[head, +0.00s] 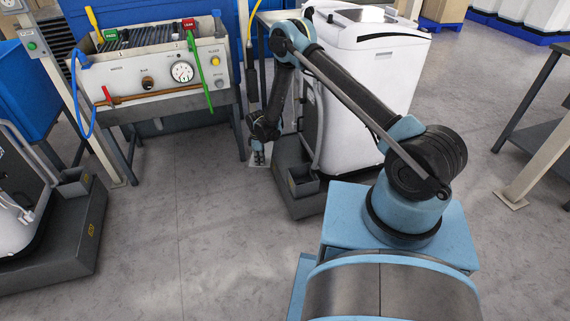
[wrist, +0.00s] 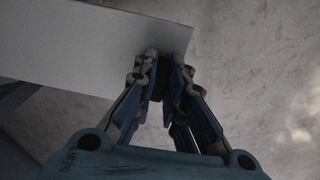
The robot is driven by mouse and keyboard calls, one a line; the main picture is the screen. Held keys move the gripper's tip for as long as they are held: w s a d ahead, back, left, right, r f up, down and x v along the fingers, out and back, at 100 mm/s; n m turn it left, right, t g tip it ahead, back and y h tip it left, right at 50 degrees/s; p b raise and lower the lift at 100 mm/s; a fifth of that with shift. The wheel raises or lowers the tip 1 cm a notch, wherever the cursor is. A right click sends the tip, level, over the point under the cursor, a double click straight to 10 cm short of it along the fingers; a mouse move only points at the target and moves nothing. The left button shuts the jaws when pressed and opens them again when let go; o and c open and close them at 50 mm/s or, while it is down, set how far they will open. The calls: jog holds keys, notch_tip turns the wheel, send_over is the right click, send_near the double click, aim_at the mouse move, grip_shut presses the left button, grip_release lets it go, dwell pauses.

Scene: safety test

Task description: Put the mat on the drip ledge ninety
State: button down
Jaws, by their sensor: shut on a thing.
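The mat (wrist: 80,50) is a thin, flat, pale grey sheet in the wrist view, reaching from the upper left to the middle. My gripper (wrist: 165,75) is shut on it near its right-hand end. In the head view my gripper (head: 258,158) hangs low, left of the white tank's dark base, with only a small pale part of the mat showing around it. A dark grey base (head: 60,245) at the lower left carries yellow characters too small to read. I cannot tell which surface is drip ledge ninety.
A test bench (head: 150,75) with a gauge, hoses and a green lever stands at the back left. A white tank (head: 365,75) stands on a dark base with a small open grey box (head: 303,182) at its corner. The floor (head: 200,240) between the bases is clear.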

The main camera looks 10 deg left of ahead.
send_over(285, 168)
jog(key=shift+s+a+f, duration=0.15)
jog(key=shift+a+f, duration=0.05)
jog(key=shift+f, duration=0.4)
jog(key=shift+s+a+f, duration=0.15)
jog(key=shift+a+f, duration=0.05)
jog(key=shift+f, duration=1.3)
jog(key=shift+w+d+f, duration=0.1)
jog(key=shift+d+f, duration=0.1)
jog(key=shift+f, duration=0.5)
jog(key=shift+w+d+f, duration=0.1)
jog(key=shift+d+f, duration=0.1)
jog(key=shift+f, duration=0.5)
jog(key=c, duration=1.7)
grip_release()
jog(key=shift+o, duration=0.2)
jog(key=shift+r, duration=0.15)
